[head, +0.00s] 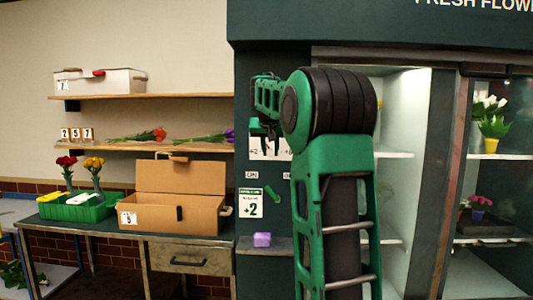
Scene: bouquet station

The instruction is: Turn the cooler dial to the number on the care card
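The care card (250,203) is a white sign with a green header and a large "+2", fixed to the dark cooler front. Above it is a pale dial scale plate (256,153) with "+2" readable at its left and a partly covered number at its right. The dial knob is not clearly visible; my arm and hand cover the area at and above the plate. My gripper (259,128) is small and dark in this view, pointing down just above or in front of the plate. I cannot tell whether it touches the dial or whether its fingers are apart.
An "ON" label (252,175) and a small green lever (271,194) sit below the plate. A purple block (262,240) rests on a ledge (280,246) below the card. An open cardboard box (165,216) and green crate (101,208) stand on the left workbench. The glass-fronted cooler stands right.

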